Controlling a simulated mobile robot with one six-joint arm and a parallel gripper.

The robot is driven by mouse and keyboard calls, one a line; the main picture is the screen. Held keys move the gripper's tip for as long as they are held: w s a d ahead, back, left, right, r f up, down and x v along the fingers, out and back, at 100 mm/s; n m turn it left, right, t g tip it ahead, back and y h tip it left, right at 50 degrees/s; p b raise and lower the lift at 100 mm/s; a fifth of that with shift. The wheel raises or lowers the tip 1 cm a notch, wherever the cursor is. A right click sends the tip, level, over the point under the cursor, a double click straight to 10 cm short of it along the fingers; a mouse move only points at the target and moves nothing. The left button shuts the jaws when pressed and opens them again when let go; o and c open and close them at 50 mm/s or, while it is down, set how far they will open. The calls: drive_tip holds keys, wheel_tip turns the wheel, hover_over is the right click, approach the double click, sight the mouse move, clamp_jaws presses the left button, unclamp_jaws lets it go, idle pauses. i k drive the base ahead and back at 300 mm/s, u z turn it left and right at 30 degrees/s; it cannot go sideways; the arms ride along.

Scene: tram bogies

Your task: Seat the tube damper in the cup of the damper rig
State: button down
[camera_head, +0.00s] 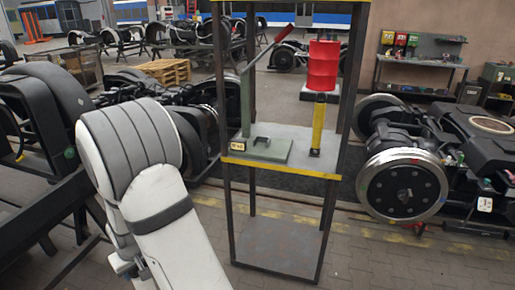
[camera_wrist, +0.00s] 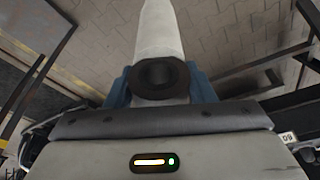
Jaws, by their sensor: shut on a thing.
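My gripper (camera_wrist: 160,84) shows in the wrist view with a blue finger on each side of the tube damper (camera_wrist: 158,35), a pale tube with a dark round end facing the camera. The fingers are shut on it near that dark end, and its far end runs out of the top of the picture. In the head view the damper rig (camera_head: 267,151) is a green plate with an upright post and a red-handled lever. A small dark bracket-like piece (camera_head: 262,141), perhaps the cup, sits on the plate.
The rig stands on a yellow-edged bench (camera_head: 310,171) with dark uprights. A yellow upright tube (camera_head: 318,125) stands at its right, with a red drum (camera_head: 322,66) behind. Wheelsets (camera_head: 403,186) flank the bench. Paved floor (camera_head: 390,262) is open at the front right.

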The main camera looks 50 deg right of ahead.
sight(262, 144)
drive_tip(key=u, duration=1.05)
drive_tip(key=i, duration=0.1)
drive_tip(key=z, duration=2.55)
drive_tip(key=i, duration=1)
drive_tip(key=u, duration=0.15)
drive_tip(key=k, duration=0.8)
drive_tip(key=z, duration=0.15)
drive_tip(key=i, duration=0.7)
